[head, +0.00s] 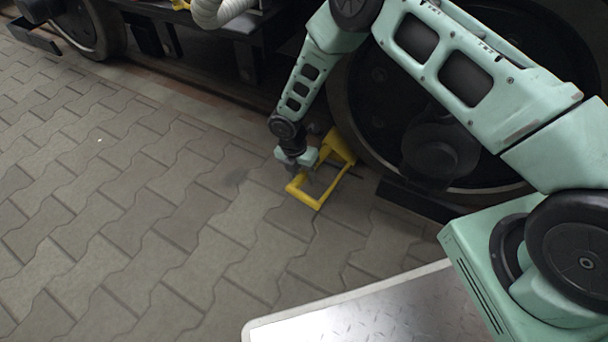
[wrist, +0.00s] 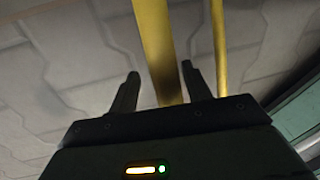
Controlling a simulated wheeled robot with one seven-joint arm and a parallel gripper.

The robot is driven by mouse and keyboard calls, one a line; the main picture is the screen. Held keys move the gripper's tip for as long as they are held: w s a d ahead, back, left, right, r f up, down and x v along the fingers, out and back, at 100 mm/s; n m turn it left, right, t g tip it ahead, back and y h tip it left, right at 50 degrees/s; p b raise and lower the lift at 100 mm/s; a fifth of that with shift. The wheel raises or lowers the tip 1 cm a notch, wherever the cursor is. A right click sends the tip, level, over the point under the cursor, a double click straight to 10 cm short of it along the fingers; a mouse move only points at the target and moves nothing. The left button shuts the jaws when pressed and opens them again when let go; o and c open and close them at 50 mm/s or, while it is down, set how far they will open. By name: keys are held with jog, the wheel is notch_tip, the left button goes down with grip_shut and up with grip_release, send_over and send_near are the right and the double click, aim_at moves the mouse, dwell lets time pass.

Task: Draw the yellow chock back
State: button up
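The yellow chock (head: 342,146) sits on the paving against the rim of the large dark wheel (head: 372,150). Its yellow frame-shaped handle (head: 298,195) reaches out from the wheel over the paving. My gripper (head: 306,176) is down at the handle, over its left side. In the wrist view my gripper (wrist: 160,72) has its two dark fingers spread apart. One yellow handle bar (wrist: 155,40) runs between them, with a gap visible on each side. A second, thinner yellow bar (wrist: 218,45) lies to the right, outside the fingers.
Grey interlocking paving (head: 130,220) lies open to the left and front of the chock. A rail (head: 200,105) runs along the bogie behind it. Another wheel (head: 95,25) stands at the upper left. A pale ribbed hose (head: 218,12) hangs at the top.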

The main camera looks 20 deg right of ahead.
jog(key=shift+s, duration=0.1)
notch_tip(320, 180, up, 17)
jog(key=w+a+p, duration=0.2)
jog(key=p, duration=0.6)
jog(key=shift+a+p, duration=0.15)
jog(key=shift+p, duration=0.25)
jog(key=shift+w+r, duration=0.1)
